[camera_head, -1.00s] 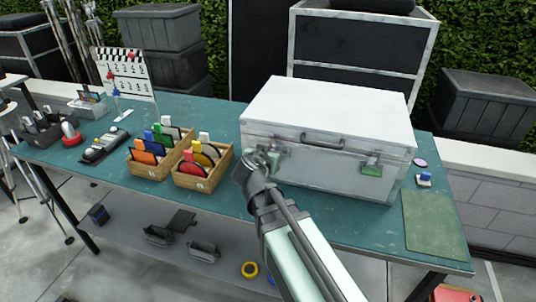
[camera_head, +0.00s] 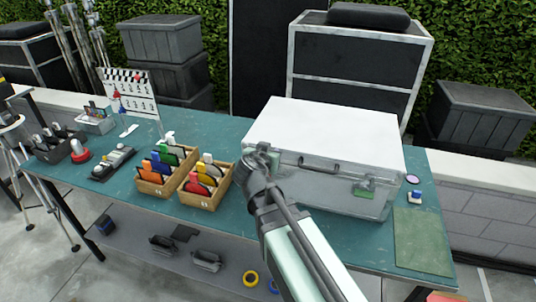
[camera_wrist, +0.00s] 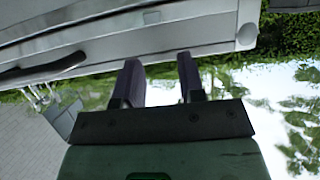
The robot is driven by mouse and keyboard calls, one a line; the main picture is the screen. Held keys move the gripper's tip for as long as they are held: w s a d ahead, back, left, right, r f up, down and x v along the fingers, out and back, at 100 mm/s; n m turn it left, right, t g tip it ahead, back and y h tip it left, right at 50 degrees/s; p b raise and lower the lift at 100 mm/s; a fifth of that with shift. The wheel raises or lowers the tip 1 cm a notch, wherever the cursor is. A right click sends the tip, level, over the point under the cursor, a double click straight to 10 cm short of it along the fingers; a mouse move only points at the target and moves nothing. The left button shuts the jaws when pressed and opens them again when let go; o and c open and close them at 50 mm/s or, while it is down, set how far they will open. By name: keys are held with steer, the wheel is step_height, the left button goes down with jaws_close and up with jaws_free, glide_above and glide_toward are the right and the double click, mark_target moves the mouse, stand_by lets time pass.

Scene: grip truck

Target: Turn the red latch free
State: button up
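A silver-white hard case (camera_head: 340,125) stands shut on the teal table (camera_head: 235,220), with a dark handle (camera_head: 320,165) on its front. A latch with a green tab (camera_head: 364,190) is at the right of its front. My gripper (camera_head: 264,154) is at the left front of the case and hides much of that area; I see no red latch there. In the wrist view the two dark fingers of my gripper (camera_wrist: 160,80) are apart with nothing visible between them. The case (camera_wrist: 150,30) and its handle (camera_wrist: 42,68) fill the upper part of that view.
Wooden boxes of coloured cards (camera_head: 205,188) stand just left of my arm. A clapperboard (camera_head: 130,90), a grey tray (camera_head: 60,148) and a red-based item (camera_head: 81,155) are farther left. A green mat (camera_head: 422,240) lies at the right end.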

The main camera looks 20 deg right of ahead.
step_height(320, 180, up, 11)
steer(key=p, duration=0.9)
steer(key=s+a+f+n+g+y+b, duration=0.2)
steer(key=s+f+n+g+y, duration=0.1)
steer(key=s+f+g, duration=0.2)
steer(key=s+a+f+n+g+y+b, duration=0.2)
steer(key=s+f+g, duration=0.4)
steer(key=s+f, duration=0.4)
steer(key=s+a+n+y, duration=0.1)
steer(key=n+y, duration=0.1)
steer(key=shift+s+f+y+b, duration=0.25)
steer(key=shift+s+y+b, duration=0.05)
steer(key=shift+s+b, duration=0.1)
